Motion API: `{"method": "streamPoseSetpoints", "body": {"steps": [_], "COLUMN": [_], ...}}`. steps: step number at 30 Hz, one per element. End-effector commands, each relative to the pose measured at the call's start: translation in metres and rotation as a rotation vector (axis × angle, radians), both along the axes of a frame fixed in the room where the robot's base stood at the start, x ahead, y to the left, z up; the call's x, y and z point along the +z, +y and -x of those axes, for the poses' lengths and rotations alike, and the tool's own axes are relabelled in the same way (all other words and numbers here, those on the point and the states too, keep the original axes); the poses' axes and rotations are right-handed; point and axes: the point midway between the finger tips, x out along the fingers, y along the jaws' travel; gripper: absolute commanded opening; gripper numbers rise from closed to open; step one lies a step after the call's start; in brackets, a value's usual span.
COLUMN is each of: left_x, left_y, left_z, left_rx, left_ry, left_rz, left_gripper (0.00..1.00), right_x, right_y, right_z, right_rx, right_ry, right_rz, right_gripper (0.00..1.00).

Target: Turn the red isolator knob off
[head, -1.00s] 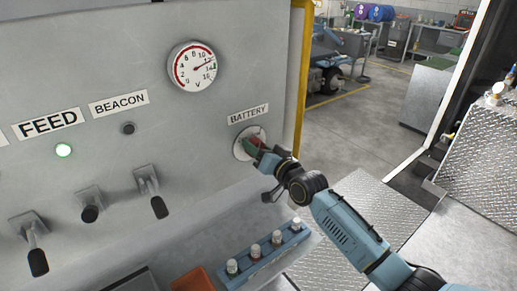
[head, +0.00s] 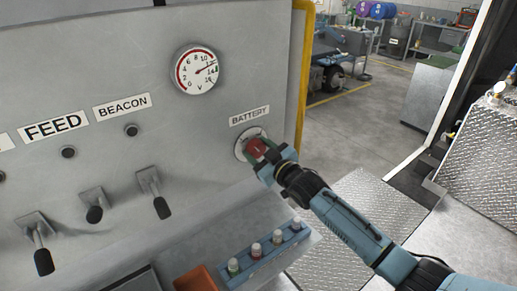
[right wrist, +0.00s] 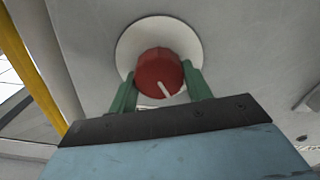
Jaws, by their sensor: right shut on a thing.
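The red isolator knob (head: 258,148) sits on a pale round plate under the BATTERY label (head: 249,116), at the right of the grey panel. My right gripper (head: 260,157) reaches it from the lower right and is shut on the knob. In the right wrist view the green fingers stand on both sides of the red knob (right wrist: 158,70). Its white line points down and slightly right. The pale plate (right wrist: 135,38) shows behind it. The FEED lamp (head: 68,152) is dark. My left gripper is not in view.
A voltage gauge (head: 196,70) is above left of the knob. Several levers, one of them a black-tipped lever (head: 161,206), stick out along the panel. A blue rack (head: 268,255) with capped bottles and an orange bin (head: 194,279) lie below. A yellow post (head: 304,60) edges the panel.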

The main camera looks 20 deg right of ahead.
Motion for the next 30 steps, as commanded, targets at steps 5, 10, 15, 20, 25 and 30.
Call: {"method": "streamPoseSetpoints", "body": {"steps": [5, 10, 15, 20, 25, 30], "left_x": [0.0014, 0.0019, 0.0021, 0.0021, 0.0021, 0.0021], "left_y": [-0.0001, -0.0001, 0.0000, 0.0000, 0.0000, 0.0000], "left_z": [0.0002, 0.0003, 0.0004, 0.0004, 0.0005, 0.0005], "left_rx": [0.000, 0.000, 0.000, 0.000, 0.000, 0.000], "left_ry": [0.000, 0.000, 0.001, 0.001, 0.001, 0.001], "left_rz": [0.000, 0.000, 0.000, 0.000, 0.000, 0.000], "left_gripper": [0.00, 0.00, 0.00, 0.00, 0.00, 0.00], "right_x": [-0.0008, -0.0010, -0.0012, -0.0012, -0.0011, -0.0010], "right_y": [0.0003, 0.0006, 0.0007, 0.0007, 0.0006, 0.0007], "right_z": [0.0003, 0.0003, 0.0004, 0.0004, 0.0004, 0.0005], "right_rx": [0.000, 0.001, 0.001, 0.001, 0.001, 0.001], "right_ry": [-0.030, -0.048, -0.056, -0.059, -0.059, -0.059], "right_rz": [0.089, 0.137, 0.159, 0.165, 0.166, 0.165], "right_gripper": [0.26, 0.26, 0.26, 0.27, 0.27, 0.62]}}
